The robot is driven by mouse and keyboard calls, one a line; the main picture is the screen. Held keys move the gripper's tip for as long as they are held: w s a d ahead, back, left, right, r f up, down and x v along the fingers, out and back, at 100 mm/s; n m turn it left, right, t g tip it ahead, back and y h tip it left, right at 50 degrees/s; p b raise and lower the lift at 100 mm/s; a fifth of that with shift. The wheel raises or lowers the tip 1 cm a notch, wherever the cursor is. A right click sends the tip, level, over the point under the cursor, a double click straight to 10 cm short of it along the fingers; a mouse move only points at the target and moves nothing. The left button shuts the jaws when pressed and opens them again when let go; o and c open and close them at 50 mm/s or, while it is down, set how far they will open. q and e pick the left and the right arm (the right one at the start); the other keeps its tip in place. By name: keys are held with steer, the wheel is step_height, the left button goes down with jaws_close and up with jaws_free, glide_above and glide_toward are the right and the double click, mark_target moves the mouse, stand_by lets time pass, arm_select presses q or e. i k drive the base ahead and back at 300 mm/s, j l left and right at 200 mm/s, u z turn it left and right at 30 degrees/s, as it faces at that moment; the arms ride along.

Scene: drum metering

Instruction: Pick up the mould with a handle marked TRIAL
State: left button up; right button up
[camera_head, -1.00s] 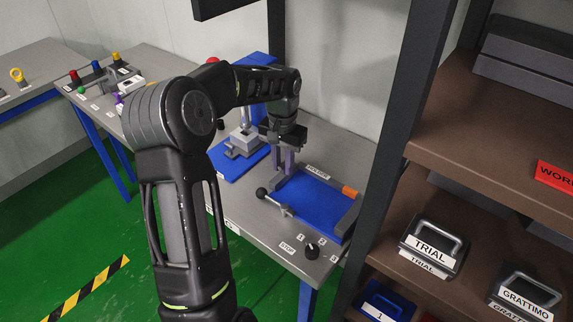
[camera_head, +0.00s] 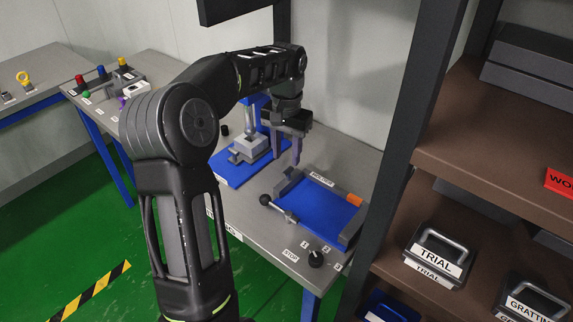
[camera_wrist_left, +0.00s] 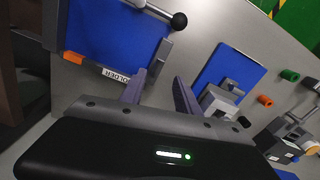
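The mould marked TRIAL (camera_head: 437,256) is a dark block with a grey handle on top and a white label. It stands on a brown shelf at the right in the head view. My left gripper (camera_head: 297,152) is far to its left, above the grey bench, behind the blue holder. In the left wrist view the two fingers of my left gripper (camera_wrist_left: 160,92) stand apart with nothing between them. The mould does not show clearly in that view. My right gripper is not in view.
A mould marked GRATTIMO (camera_head: 528,299) stands right of TRIAL on the same shelf (camera_head: 400,265). A dark shelf post (camera_head: 408,130) stands between bench and shelf. The blue holder (camera_head: 320,208) is empty, with a black-knobbed lever (camera_head: 265,200) and a dial (camera_head: 315,259) nearby.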

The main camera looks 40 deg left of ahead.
mark_target(442, 258)
steer(key=k, duration=1)
